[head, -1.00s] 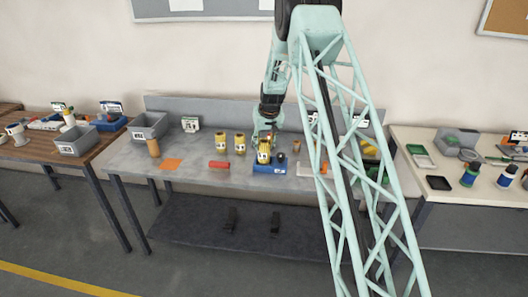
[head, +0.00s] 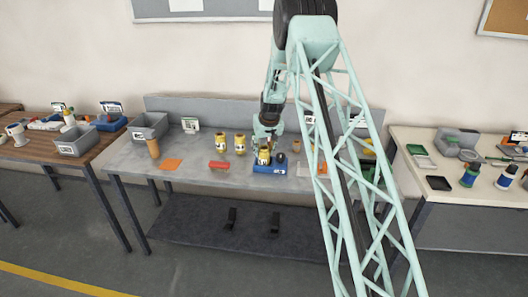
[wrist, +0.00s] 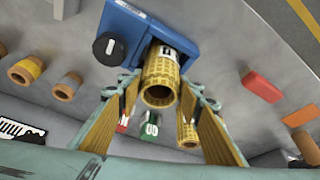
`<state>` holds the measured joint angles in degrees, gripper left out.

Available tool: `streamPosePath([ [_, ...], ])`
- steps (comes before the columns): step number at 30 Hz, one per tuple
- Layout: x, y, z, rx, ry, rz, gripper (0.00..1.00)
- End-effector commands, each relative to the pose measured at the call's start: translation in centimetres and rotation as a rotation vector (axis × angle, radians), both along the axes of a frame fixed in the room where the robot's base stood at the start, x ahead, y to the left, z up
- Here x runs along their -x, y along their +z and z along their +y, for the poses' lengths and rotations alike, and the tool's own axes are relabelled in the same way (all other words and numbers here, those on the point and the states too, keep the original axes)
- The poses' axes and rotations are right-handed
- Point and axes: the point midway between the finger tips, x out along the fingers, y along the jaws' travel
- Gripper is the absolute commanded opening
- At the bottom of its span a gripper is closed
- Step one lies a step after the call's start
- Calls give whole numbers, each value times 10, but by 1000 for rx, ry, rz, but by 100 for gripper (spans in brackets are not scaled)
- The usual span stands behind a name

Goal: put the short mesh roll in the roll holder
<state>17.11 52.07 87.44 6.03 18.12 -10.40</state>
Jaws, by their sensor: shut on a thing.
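The short mesh roll is a yellow, hollow roll with a white label (wrist: 160,82); it also shows in the head view (head: 264,155). The blue roll holder (wrist: 187,25) sits on the grey bench, with a black round knob beside the roll; it also shows in the head view (head: 270,170). My gripper (wrist: 160,105) is shut on the roll, one finger on each side. The roll's far end meets the holder, and its open end faces the wrist camera. How deeply it is seated is hidden. In the head view my gripper (head: 266,139) is directly above the holder.
Two yellow rolls (head: 221,145) (head: 240,144) stand left of the holder. A red piece (head: 219,164) and an orange sheet (head: 172,164) lie farther left. A tan roll (head: 296,145) stands to the right. A grey bin (head: 149,127) is at the back left.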

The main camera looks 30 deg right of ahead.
Motion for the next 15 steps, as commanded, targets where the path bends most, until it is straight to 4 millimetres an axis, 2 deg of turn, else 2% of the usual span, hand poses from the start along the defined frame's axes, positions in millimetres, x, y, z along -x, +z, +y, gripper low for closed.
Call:
streamPosePath([
  [6, 0, -3, 0, 0, 0, -1, 11],
  [7, 0, -3, 0, 0, 0, 0, 35],
  [11, 0, -2, 0, 0, 0, 0, 47],
  [15, 0, -2, 0, 0, 0, 0, 47],
])
